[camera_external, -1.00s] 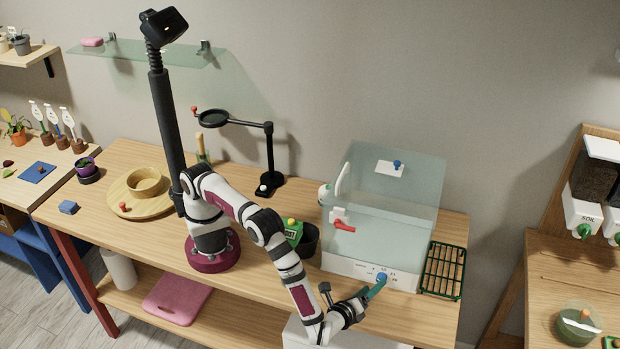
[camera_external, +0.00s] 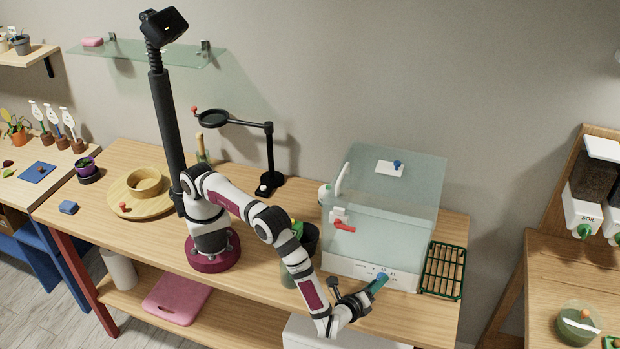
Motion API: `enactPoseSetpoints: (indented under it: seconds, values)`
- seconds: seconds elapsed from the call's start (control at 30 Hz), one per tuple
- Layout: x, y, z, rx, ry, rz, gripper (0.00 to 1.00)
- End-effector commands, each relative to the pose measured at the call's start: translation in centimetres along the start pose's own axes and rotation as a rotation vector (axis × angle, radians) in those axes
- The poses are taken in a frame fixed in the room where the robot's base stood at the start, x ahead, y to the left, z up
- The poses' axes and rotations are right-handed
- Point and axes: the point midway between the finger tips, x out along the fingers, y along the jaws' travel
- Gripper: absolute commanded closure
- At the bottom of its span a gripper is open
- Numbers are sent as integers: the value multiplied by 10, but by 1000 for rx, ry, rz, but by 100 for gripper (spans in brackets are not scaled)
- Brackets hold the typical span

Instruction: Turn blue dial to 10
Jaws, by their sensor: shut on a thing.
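The blue dial (camera_external: 383,277) sits on the white front panel (camera_external: 345,268) of a clear box (camera_external: 390,215). Small dark marks are printed around the dial, too small to read for certain. My gripper (camera_external: 379,283) comes at the dial from the front and below. It is shut on the blue dial, with its teal fingers covering part of it. Which mark the dial points to cannot be told.
A green rack (camera_external: 443,270) stands right of the box. A red handle (camera_external: 344,228) is on the box's left part. A black magnifier stand (camera_external: 270,160) and a dark pot (camera_external: 310,238) are to the left. The wooden table's front edge lies below my gripper.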

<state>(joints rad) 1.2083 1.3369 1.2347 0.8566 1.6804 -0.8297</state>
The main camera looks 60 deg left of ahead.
Motion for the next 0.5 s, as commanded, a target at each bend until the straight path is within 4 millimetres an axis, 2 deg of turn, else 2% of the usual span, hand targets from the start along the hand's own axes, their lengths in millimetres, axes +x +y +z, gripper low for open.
enactPoseSetpoints:
  seconds: [0.27,0.5]
  values:
    - [0,0,0,29,1,14,100]
    - [-1,-2,-1,155,7,71,100]
